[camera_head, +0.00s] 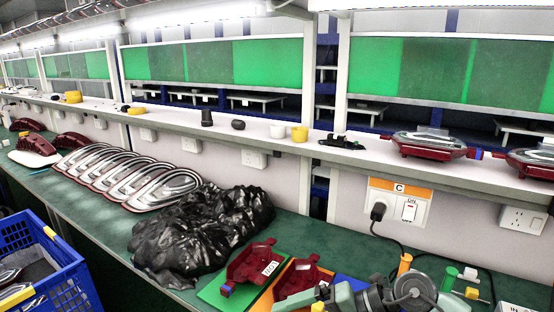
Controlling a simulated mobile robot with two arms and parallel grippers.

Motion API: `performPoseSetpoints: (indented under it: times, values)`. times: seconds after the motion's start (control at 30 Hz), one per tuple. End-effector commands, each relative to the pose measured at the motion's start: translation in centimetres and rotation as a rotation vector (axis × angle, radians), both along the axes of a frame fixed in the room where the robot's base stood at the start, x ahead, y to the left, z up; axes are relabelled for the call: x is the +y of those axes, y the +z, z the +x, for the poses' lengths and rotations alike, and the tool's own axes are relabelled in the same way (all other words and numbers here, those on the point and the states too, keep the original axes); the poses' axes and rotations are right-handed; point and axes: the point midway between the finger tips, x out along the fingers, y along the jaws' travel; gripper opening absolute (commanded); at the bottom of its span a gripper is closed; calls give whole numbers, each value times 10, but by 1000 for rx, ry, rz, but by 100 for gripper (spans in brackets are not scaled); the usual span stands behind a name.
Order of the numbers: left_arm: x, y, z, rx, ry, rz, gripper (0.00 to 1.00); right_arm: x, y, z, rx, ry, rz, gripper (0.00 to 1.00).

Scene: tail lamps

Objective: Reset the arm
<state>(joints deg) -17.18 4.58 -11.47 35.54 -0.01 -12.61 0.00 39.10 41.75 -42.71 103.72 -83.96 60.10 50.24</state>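Neither of my grippers can be made out in the head view, and no arm of mine is clearly seen over the bench. Several tail lamps with silver rims (128,180) lie in a row on the green bench. Dark red lamp housings (253,262) rest on a green board and, beside it, on an orange board (297,280). More finished red lamps (428,144) sit on the shelf at the right.
A black plastic bag (200,235) lies mid-bench. A blue crate (50,265) stands at the lower left. Grey-green equipment with a dark round part (414,287) crowds the lower right, near a plugged-in cable (379,211). A narrow shelf (290,146) runs above the bench.

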Motion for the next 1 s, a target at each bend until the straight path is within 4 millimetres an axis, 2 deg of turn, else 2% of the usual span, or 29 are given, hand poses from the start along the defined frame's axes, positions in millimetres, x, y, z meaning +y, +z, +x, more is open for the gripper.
performPoseSetpoints:
  times: [0.03,0.07,0.1,0.17,0.2,0.27,0.3,0.37,0.47,0.57,0.63,0.7,0.8,0.9,1.0]
  values:
    - [0,0,0,0,0,0,36,30,20,-10,-10,-17,174,100]
    - [0,0,0,0,0,0,36,42,36,-11,-21,-41,277,100]
    - [0,0,0,0,0,0,36,54,58,-12,-30,-85,411,100]
    - [0,0,0,0,0,0,36,60,89,-8,-33,-178,600,100]
    - [0,0,0,0,0,0,36,58,106,-4,-27,-255,716,100]
    - [0,0,0,0,0,0,36,45,126,7,-9,-393,871,100]
    - [0,0,0,0,0,0,36,32,134,14,12,-498,961,100]
    - [0,0,0,0,0,0,36,5,136,26,53,-672,1070,100]
    - [0,0,0,0,0,0,36,-46,113,41,155,-997,1184,100]
    - [0,0,0,0,0,0,36,-97,61,38,299,-1337,1199,100]
    - [0,0,0,0,0,0,36,-124,17,23,413,-1557,1152,100]
    - [0,0,0,0,0,0,36,-144,-27,-1,533,-1744,1071,100]
    - [0,0,0,0,0,0,36,-159,-81,-45,701,-1956,921,100]
    - [0,0,0,0,0,0,36,-165,-118,-87,837,-2088,774,100]
    - [0,0,0,0,0,0,36,-165,-142,-124,951,-2172,644,100]
